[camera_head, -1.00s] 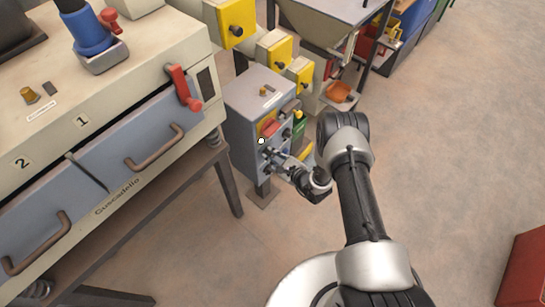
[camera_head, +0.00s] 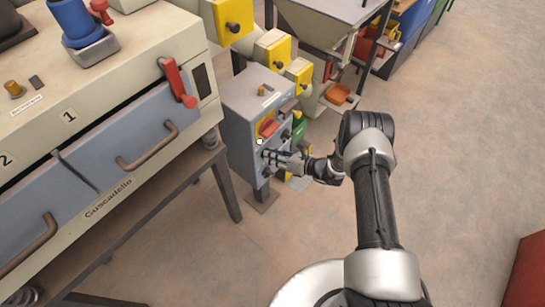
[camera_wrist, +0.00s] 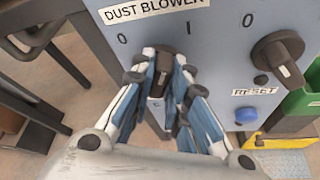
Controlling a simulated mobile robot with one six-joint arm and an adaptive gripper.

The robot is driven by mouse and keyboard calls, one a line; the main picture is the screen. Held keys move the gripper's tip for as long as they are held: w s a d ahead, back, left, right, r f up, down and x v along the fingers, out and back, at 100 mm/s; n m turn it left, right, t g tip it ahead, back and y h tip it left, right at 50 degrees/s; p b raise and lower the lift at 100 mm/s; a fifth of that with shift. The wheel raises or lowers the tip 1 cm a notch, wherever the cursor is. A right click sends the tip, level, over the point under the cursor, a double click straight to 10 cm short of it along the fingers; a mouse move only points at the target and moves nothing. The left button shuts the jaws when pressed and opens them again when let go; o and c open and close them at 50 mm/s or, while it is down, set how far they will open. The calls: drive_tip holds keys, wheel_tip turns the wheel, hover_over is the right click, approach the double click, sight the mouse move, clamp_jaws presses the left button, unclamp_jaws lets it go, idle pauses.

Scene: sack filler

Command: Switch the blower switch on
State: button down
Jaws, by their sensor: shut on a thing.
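The blower switch (camera_wrist: 163,62) is a black rotary knob on a grey control box, under a "DUST BLOWER" label (camera_wrist: 155,10) in the wrist view. A "0" is printed to its left and an "I" to its right. My gripper (camera_wrist: 165,68) is shut on the knob, with one finger on each side. The fingers cover part of the knob, so I cannot tell exactly which mark it points at. In the head view my gripper (camera_head: 268,157) reaches the front of the grey control box (camera_head: 238,125) from the right.
A second black knob (camera_wrist: 278,58) and a blue button (camera_wrist: 245,115) marked "RESET" sit to the right on the panel. A red switch on yellow (camera_head: 267,128) is above my gripper. A cream machine with blue drawers (camera_head: 115,155) stands at left.

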drive_tip(key=shift+f+m+g+y, duration=0.1)
drive_tip(key=shift+m+g+y, duration=0.35)
drive_tip(key=shift+m, duration=0.45)
drive_tip(key=c, duration=1.6)
unclamp_jaws()
drive_tip(key=shift+o, duration=0.2)
drive_tip(key=shift+d, duration=0.15)
drive_tip(key=v, duration=1.1)
drive_tip(key=shift+d, duration=0.4)
drive_tip(key=shift+s, duration=0.15)
